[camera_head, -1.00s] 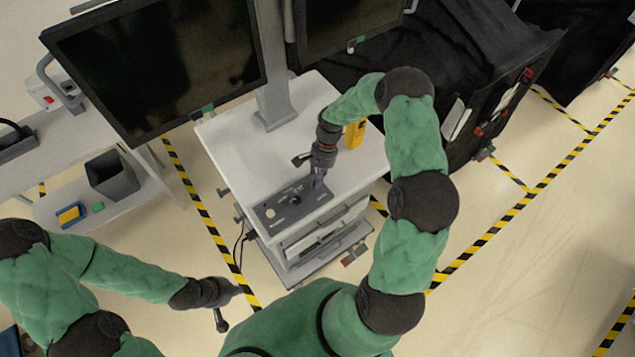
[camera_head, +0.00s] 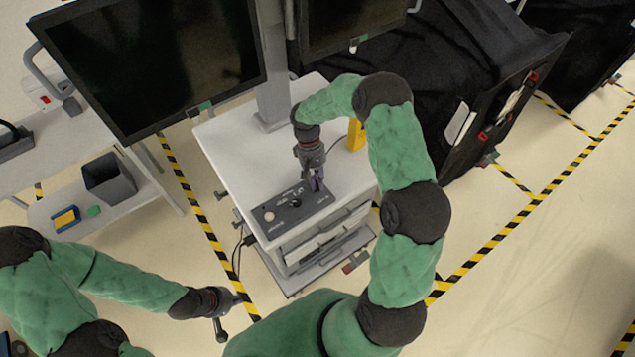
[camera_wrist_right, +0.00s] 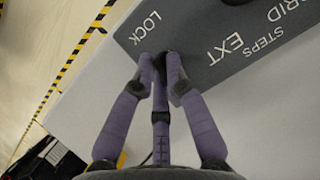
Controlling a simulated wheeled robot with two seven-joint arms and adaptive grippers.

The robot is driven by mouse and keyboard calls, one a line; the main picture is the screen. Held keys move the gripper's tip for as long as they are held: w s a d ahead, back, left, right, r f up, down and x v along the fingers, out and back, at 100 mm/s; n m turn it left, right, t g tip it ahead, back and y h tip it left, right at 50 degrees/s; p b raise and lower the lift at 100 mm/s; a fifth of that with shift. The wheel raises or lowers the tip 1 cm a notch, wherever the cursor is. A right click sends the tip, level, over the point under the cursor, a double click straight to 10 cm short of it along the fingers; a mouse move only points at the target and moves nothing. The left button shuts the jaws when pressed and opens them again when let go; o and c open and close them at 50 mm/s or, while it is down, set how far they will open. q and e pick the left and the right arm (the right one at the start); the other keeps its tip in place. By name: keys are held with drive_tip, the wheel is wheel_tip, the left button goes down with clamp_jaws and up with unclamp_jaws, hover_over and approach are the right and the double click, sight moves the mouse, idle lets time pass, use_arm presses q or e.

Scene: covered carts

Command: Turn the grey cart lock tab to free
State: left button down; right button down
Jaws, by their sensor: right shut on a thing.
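The dark grey control panel (camera_head: 285,217) lies on the front of the white cart top. It also fills the upper part of the right wrist view (camera_wrist_right: 225,42), with white words LOCK, EXT, STEPS and a partly cut-off GRID. My right gripper (camera_head: 319,187) points down at the panel's right end. In the wrist view its purple fingers (camera_wrist_right: 163,72) are shut beside the word LOCK. The grey lock tab is hidden between the fingertips, so its angle cannot be told. My left gripper (camera_head: 238,298) hangs low over the floor, away from the cart; its jaws are too small to read.
A yellow object (camera_head: 356,134) stands on the cart top behind my right wrist. A large monitor (camera_head: 150,65) rises at the back left. A black covered cart (camera_head: 440,95) stands to the right. A side table with a grey bin (camera_head: 110,178) is at left.

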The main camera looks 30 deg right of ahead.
drive_tip(key=shift+a+f+n+h, duration=0.1)
drive_tip(key=shift+n+h, duration=0.4)
drive_tip(key=shift+n, duration=0.6)
drive_tip(key=c, duration=1.2)
unclamp_jaws()
drive_tip(key=shift+c, duration=0.2)
drive_tip(key=v, duration=1.2)
